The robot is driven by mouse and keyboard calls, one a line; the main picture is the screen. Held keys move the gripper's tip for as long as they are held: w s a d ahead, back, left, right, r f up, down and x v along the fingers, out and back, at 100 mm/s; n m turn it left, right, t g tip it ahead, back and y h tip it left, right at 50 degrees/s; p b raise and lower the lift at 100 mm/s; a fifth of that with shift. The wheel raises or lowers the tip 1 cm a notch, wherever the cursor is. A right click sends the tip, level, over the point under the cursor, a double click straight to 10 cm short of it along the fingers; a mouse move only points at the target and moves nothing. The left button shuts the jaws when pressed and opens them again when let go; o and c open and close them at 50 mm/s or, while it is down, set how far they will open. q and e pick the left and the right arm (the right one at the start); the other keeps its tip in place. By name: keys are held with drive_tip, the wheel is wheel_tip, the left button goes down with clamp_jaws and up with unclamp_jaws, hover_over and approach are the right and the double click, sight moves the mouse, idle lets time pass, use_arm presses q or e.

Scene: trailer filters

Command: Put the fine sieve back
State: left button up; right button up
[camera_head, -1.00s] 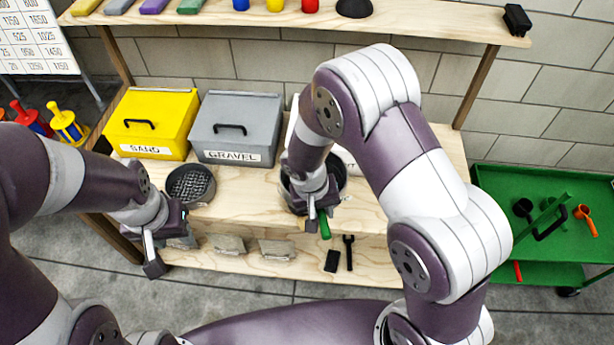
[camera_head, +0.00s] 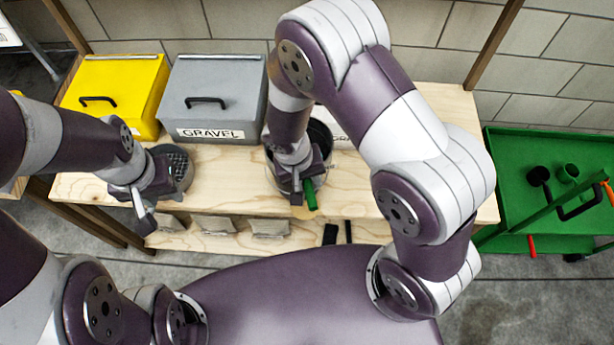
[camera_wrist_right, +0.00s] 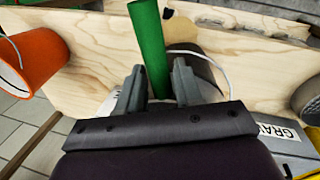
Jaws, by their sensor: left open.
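A round dark sieve (camera_head: 180,165) with visible mesh stands on the bench below the gravel box, partly hidden by my left wrist. I cannot tell if it is the fine one. My left gripper (camera_head: 143,214) is open and empty at the bench's front edge beside it. My right gripper (camera_head: 304,192) is shut on a green handle (camera_wrist_right: 150,45), which fills the gap between the fingers in the right wrist view. Below my right wrist is a dark round vessel (camera_head: 320,135), largely hidden. What the handle belongs to is hidden.
The yellow box (camera_head: 120,75) and grey gravel box (camera_head: 215,85) stand at the bench's back. A green trolley (camera_head: 510,165) with cups is at right. An orange container (camera_wrist_right: 32,60) shows in the right wrist view. The bench (camera_head: 225,190) is bare between my grippers.

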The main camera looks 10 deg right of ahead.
drive_tip(key=shift+o, duration=0.9)
drive_tip(key=shift+s+a, duration=0.1)
drive_tip(key=shift+s+a+r, duration=0.1)
drive_tip(key=shift+s+r, duration=0.1)
drive_tip(key=shift+s, duration=0.2)
drive_tip(key=shift+w+f, duration=0.15)
drive_tip(key=shift+w, duration=0.05)
wheel_tip(320, 180, up, 12)
drive_tip(key=a+b, duration=0.1)
drive_tip(key=a, duration=0.1)
drive_tip(key=s+d+r+t+y, duration=0.1)
drive_tip(key=s+d, duration=0.3)
drive_tip(key=d, duration=0.7)
drive_tip(key=shift+r+t+y, duration=0.15)
drive_tip(key=shift+t+y, duration=0.15)
drive_tip(key=shift+y, duration=0.3)
drive_tip(key=shift+d, duration=0.15)
